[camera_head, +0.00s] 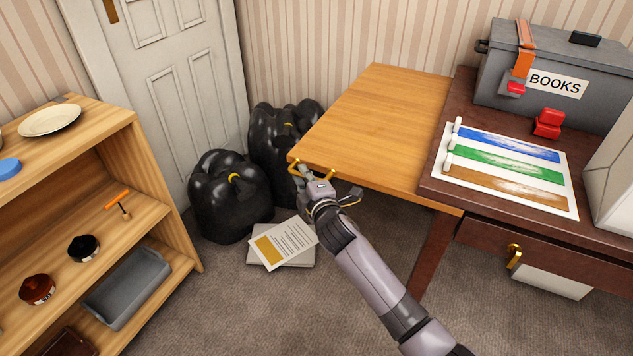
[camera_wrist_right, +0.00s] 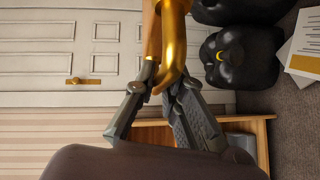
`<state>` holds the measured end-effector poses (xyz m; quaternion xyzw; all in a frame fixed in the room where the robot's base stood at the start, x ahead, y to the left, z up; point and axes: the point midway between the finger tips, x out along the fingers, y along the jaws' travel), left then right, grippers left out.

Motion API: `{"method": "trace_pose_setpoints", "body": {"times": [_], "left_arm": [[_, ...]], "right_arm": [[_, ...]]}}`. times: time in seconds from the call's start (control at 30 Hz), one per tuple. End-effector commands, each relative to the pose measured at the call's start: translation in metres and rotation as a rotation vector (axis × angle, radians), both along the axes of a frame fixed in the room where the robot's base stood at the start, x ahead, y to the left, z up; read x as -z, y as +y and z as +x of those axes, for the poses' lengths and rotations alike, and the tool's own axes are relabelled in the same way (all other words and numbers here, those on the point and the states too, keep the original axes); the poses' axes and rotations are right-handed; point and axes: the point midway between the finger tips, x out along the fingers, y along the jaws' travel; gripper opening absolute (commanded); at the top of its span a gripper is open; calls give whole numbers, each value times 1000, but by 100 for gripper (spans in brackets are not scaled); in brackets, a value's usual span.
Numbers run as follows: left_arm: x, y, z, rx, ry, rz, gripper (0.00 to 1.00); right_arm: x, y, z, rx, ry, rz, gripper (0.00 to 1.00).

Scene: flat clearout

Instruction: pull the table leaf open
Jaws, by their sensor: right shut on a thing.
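The table leaf (camera_head: 375,115) is a light wooden panel standing out to the left of the dark wooden table (camera_head: 432,190). A brass handle (camera_head: 325,172) sits at the leaf's near left end. My right gripper (camera_head: 303,172) is at that handle. In the right wrist view the gold handle (camera_wrist_right: 174,45) runs down between the fingers of my right gripper (camera_wrist_right: 165,88), which is shut on it. The gripper and wrist hide part of the handle in the head view. My left gripper is in neither view.
Black bags (camera_head: 228,195) stand left of the leaf, near the white door (camera_head: 165,70). Papers (camera_head: 283,245) lie on the carpet below. A wooden shelf (camera_head: 150,150) stands at the left. A grey box (camera_head: 555,75) labelled BOOKS and a colour-striped sheet (camera_head: 508,165) are on the table.

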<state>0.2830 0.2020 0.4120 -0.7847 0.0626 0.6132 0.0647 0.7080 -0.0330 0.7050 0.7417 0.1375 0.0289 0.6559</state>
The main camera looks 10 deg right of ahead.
Motion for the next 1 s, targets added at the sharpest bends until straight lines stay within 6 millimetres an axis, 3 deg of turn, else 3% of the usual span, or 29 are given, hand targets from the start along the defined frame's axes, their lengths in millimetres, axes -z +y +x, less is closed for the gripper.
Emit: {"method": "trace_pose_setpoints", "body": {"times": [0.4,0.43,0.7,1.0], "left_arm": [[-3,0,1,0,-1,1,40],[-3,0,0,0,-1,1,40],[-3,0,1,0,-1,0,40],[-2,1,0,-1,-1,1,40]], "right_arm": [[-1,2,2,1,0,3,0],[-1,2,2,2,0,3,13],[0,2,2,1,0,1,31],[0,1,1,1,0,0,31]]}}
